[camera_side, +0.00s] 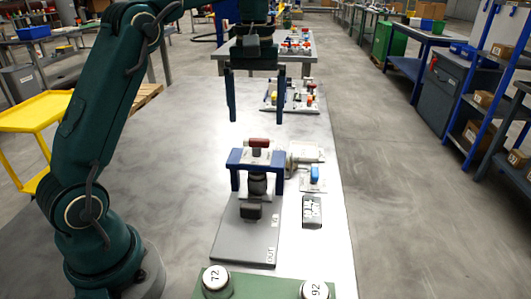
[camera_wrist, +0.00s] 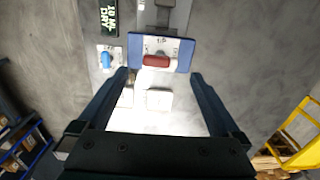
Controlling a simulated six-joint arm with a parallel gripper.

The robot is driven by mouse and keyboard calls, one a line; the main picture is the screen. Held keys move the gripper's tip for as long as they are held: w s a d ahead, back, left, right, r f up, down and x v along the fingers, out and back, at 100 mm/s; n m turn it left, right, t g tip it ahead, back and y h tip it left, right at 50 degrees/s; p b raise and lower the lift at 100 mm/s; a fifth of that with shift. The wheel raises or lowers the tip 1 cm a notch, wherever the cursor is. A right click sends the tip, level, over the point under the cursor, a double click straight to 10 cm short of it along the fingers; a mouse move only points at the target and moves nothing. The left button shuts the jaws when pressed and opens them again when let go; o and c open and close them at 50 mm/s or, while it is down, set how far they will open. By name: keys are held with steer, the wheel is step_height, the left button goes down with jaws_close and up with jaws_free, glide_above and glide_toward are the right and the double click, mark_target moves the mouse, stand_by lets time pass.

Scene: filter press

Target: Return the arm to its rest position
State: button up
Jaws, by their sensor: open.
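My gripper (camera_side: 256,108) is open and empty, high above the metal table (camera_side: 170,190). Its two dark fingers hang wide apart and touch nothing. In the wrist view the open fingers (camera_wrist: 162,76) frame the table and part of the filter press. The press stands below my gripper on a grey base plate (camera_side: 243,240). It has a blue frame (camera_side: 239,159) with a red handle (camera_side: 259,142) on top, also seen in the wrist view (camera_wrist: 156,61). A dark cylindrical part sits under the frame.
A blue switch (camera_side: 315,173) and a dark display (camera_side: 312,211) sit right of the press. A green block (camera_side: 258,286) with white round pieces marked 72 and 92 is at the front. A tray of coloured parts (camera_side: 291,96) lies behind. The table's left side is clear.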

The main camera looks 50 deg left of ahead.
steer(key=s+d+r+m+t, duration=0.3)
steer(key=s+d+r, duration=0.3)
steer(key=s, duration=0.3)
steer(key=s+d+f+m+t, duration=0.2)
steer(key=s+f+m, duration=0.4)
steer(key=f, duration=0.3)
steer(key=shift+s+d+t, duration=0.3)
steer(key=shift+s+d, duration=0.15)
steer(key=shift+s, duration=0.4)
steer(key=shift+f, duration=0.1)
stand_by(0.7)
